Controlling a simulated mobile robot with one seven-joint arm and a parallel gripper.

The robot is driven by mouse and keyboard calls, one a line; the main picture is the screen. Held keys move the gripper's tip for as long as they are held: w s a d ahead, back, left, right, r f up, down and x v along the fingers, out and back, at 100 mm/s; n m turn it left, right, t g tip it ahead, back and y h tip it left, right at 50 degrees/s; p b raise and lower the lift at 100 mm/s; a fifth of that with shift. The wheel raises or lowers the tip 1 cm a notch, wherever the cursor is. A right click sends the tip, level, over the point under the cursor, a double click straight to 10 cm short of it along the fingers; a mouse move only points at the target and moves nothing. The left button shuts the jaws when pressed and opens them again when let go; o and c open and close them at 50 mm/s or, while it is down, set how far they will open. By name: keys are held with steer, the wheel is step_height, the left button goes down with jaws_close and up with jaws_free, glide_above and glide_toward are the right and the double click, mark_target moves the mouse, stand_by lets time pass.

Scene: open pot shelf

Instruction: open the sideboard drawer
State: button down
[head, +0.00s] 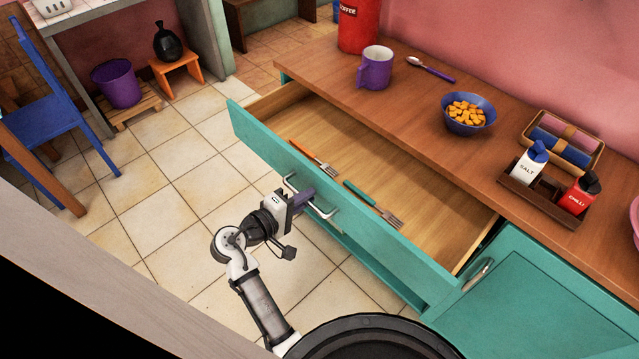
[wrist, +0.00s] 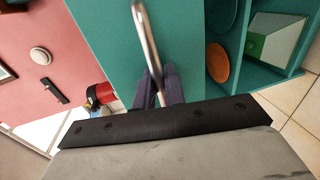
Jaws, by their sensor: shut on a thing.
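The teal sideboard drawer (head: 345,218) stands pulled well out from under the wooden counter top. Its wooden inside (head: 380,160) shows, with an orange-handled fork (head: 313,158) and a teal-handled fork (head: 373,204) lying in it. My gripper (head: 306,200) is at the drawer's metal handle (head: 325,212), outside the front panel. In the wrist view my dark fingers (wrist: 160,88) are shut around the handle bar (wrist: 146,40), against the teal front (wrist: 185,45). The fingertips are partly hidden in the head view.
On the counter (head: 420,110) stand a purple mug (head: 374,70), a blue bowl (head: 469,114) of orange pieces, and a salt and chilli rack (head: 540,195). A blue chair (head: 50,110) and a purple bucket (head: 117,84) stand at left. The tiled floor (head: 180,210) before the drawer is clear.

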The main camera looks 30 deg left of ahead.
steer(key=shift+f+v, duration=0.2)
steer(key=shift+v, duration=0.85)
steer(key=c, duration=1.6)
jaws_free()
steer(key=b+v, duration=0.2)
steer(key=v, duration=1.2)
